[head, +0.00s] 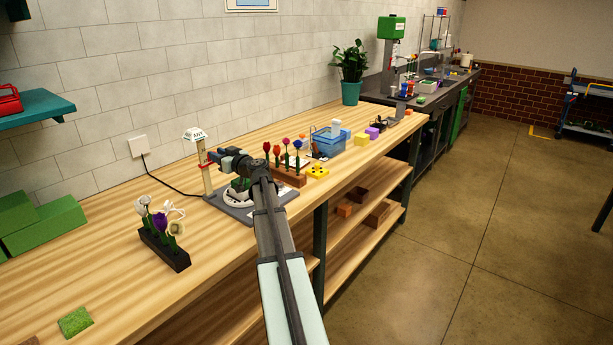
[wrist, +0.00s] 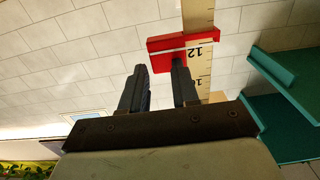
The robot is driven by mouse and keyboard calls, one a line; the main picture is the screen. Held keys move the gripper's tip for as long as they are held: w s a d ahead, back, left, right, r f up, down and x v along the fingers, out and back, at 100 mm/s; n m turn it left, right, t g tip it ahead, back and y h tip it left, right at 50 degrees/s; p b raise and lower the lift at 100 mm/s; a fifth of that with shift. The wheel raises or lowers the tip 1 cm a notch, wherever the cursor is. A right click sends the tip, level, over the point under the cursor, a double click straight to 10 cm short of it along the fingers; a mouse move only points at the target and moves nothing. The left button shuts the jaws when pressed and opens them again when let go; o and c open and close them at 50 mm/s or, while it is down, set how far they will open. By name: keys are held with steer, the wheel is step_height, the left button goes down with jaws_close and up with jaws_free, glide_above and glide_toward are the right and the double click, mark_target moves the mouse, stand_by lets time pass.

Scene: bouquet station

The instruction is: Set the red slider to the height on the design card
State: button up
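The red slider (wrist: 183,46) is on a pale ruler-marked post (wrist: 199,70). In the wrist view the mark 12 shows right beside it, upside down. In the head view the slider (head: 204,164) is a small red spot on the upright post (head: 207,179). In the head view my gripper (head: 214,159) is beside the post. A white lettered sign (head: 195,134) tops the post; I cannot tell whether it is the design card.
A dark block with white and purple flowers (head: 164,250) stands at the front left. A brown rack of red and blue flowers (head: 289,175) and a blue basket (head: 329,144) stand beyond.

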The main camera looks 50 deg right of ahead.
steer(key=s, duration=1.3)
steer(key=s+d+f+m+g+h, duration=0.1)
steer(key=s+d+f+g, duration=0.1)
steer(key=s+d, duration=0.4)
steer(key=s+d+f+m+g+h, duration=0.1)
steer(key=s+d+f, duration=0.3)
steer(key=d, duration=0.6)
steer(key=shift+s+d+f+g+h, duration=0.25)
steer(key=shift+s+g, duration=0.35)
steer(key=shift+s, duration=0.7)
